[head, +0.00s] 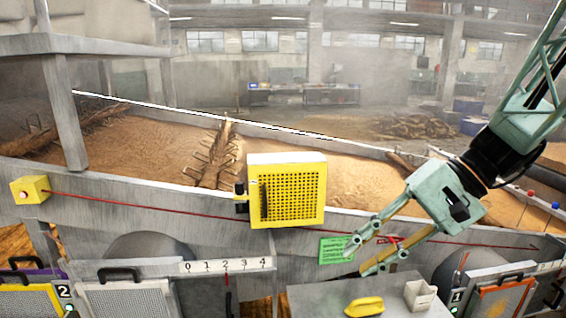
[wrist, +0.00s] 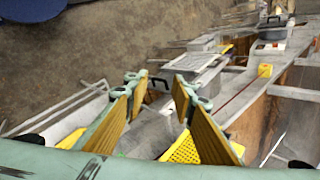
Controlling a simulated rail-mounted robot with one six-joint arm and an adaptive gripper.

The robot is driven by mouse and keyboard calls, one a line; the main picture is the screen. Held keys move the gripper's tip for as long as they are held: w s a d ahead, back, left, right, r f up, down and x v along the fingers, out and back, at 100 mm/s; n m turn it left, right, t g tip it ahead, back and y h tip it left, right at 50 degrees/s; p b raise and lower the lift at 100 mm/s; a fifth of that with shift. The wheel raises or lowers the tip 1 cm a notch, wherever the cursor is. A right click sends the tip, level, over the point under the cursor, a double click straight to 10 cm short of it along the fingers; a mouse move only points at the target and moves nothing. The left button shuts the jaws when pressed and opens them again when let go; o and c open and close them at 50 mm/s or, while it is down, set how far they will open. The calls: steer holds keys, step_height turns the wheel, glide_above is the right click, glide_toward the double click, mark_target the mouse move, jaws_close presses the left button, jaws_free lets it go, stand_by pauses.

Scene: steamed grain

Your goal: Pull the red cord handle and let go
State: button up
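The thin red cord (head: 150,205) runs along the front of the grey trough wall, from a yellow box (head: 30,190) at the left to the right side. In the head view a small red piece (head: 388,238), perhaps the cord handle, shows on the cord between my gripper's fingers, partly hidden by them. My gripper (head: 358,260) is open in front of the wall, beside a green label (head: 334,250). In the wrist view my gripper (wrist: 156,78) has its two yellow-padded fingers apart with nothing seen between them. The cord (wrist: 238,96) lies right of the fingers there; no handle is discernible.
A yellow grille box (head: 287,190) sticks out from the trough wall left of my gripper. Below stands a grey table (head: 310,300) with a yellow scoop-like object (head: 364,307) and a small white box (head: 420,295). Brown grain (head: 130,140) fills the trough behind.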

steer(key=s+d+r+n+t+h, duration=0.1)
steer(key=s+d+r+n+h, duration=0.1)
steer(key=s, duration=1)
steer(key=s+d+r+n+t+h, duration=0.2)
steer(key=s+r+h, duration=0.3)
steer(key=s, duration=0.7)
steer(key=shift+s+d+h, duration=0.15)
steer(key=shift+s+h, duration=0.05)
steer(key=shift+h, duration=0.7)
steer(key=shift+d, duration=0.1)
